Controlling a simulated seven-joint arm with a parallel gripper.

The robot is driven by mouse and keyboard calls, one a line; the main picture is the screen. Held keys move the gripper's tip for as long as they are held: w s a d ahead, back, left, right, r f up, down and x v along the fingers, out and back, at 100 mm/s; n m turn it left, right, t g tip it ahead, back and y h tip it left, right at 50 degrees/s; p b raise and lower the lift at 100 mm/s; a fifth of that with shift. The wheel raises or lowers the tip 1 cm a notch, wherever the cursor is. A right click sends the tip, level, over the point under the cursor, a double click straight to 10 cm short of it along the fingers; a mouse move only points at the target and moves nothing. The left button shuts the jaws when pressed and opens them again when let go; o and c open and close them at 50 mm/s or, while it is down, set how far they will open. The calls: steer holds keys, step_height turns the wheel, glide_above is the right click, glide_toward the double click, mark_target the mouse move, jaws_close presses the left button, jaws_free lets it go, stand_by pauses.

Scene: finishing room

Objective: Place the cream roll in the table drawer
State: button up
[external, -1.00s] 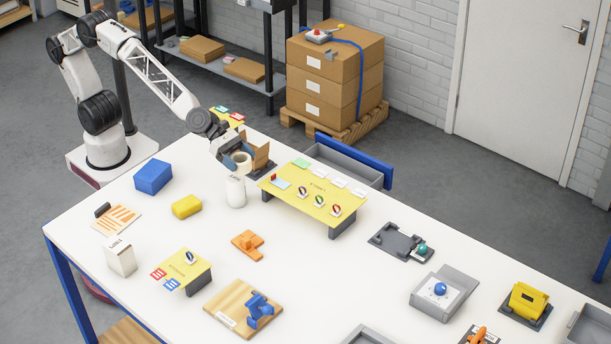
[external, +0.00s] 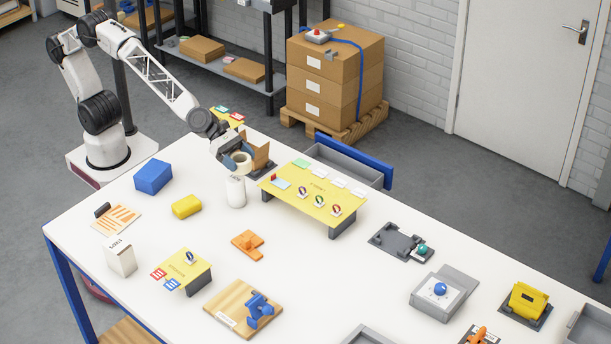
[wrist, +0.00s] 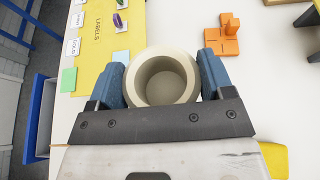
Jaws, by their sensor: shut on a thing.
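The cream roll (wrist: 162,80) is between the blue fingers of my gripper (wrist: 162,82) in the wrist view, with a finger against each side. Its hollow opening faces the camera. In the external view the cream roll (external: 241,159) shows at my gripper (external: 236,160), near the far left end of the table and close to an open cardboard box. The table drawer (external: 349,163) stands pulled out beyond the table's back edge, with a grey tray and a blue front. It shows partly in the wrist view (wrist: 42,115).
A yellow labels stand (external: 315,196) lies between the roll and the table's middle. A blue block (external: 153,177), a yellow block (external: 186,206) and an orange piece (external: 247,244) lie nearby. The table's middle has free room.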

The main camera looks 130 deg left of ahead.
mark_target(246, 163)
steer(key=shift+w, duration=0.2)
stand_by(0.6)
steer(key=shift+w+d+r, duration=0.15)
steer(key=shift+w+r, duration=0.05)
steer(key=shift+w, duration=0.5)
steer(key=shift+w+d+r, duration=0.1)
steer(key=shift+w+r, duration=0.1)
steer(key=shift+w, duration=0.5)
steer(key=w+d+m+h, duration=0.1)
steer(key=w+d, duration=0.2)
steer(key=w, duration=1.6)
steer(key=shift+m+h, duration=0.5)
steer(key=shift+h, duration=0.2)
steer(key=shift+s+f+x, duration=0.15)
steer(key=shift+f+x, duration=0.25)
steer(key=shift+x, duration=3.2)
steer(key=shift+s+f+x, duration=0.15)
steer(key=shift+f+x, duration=0.25)
steer(key=shift+x, duration=3.25)
steer(key=shift+s+f+x, duration=0.15)
steer(key=shift+f+x, duration=0.2)
steer(key=shift+x, duration=3.25)
steer(key=shift+d, duration=0.1)
